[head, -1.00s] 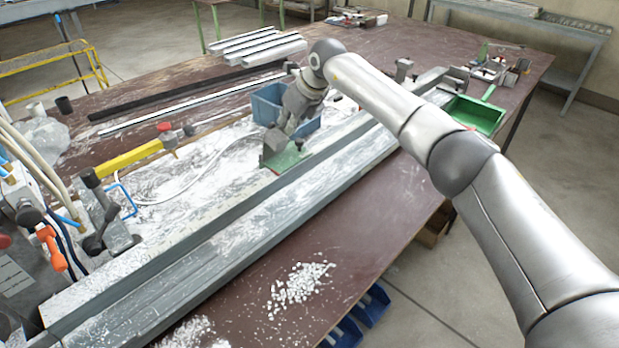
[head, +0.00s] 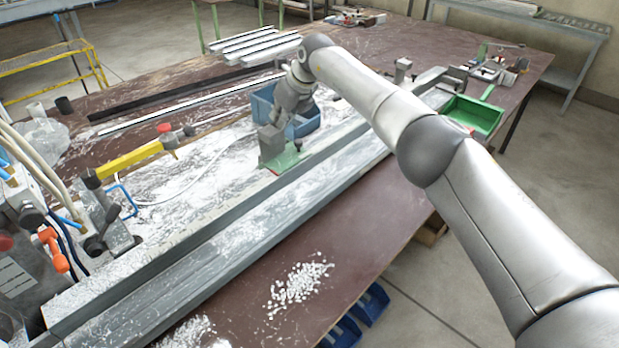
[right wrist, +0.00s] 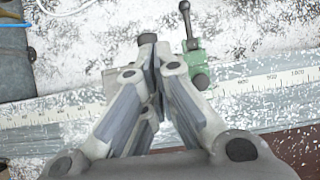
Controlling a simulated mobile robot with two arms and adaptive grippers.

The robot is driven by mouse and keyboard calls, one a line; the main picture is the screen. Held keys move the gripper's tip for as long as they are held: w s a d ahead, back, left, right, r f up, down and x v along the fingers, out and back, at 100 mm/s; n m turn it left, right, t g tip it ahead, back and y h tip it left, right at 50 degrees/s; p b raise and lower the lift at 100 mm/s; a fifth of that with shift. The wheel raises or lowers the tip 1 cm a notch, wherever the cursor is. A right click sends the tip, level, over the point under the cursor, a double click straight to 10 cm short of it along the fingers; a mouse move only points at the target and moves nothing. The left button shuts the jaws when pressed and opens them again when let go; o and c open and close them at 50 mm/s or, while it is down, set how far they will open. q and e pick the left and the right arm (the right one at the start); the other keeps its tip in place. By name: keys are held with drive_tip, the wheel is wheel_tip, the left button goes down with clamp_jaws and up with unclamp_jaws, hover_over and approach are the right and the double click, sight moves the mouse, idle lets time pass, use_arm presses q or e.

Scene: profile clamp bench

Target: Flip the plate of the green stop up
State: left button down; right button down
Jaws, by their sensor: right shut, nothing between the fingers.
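The green stop (head: 290,160) sits on the long grey profile rail in the middle of the head view. Its green part also shows in the right wrist view (right wrist: 199,72), just right of my fingers, with a dark ball-ended lever above it. My right gripper (head: 268,148) is shut and empty, pointing down at the left end of the stop. In the right wrist view its fingertips (right wrist: 154,48) meet close beside the green part. Whether they touch it, and how the plate is tilted, I cannot tell because the fingers hide part of it. My left gripper is not in view.
A blue bin (head: 303,125) stands right behind my right gripper. The rail (head: 215,225) with a scale runs diagonally along the bench. A yellow bar (head: 130,158) lies to the left, a green tray (head: 475,113) to the right. White chips (head: 298,285) lie in front.

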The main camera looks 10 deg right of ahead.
drive_tip(key=v, duration=1.2)
idle(0.4)
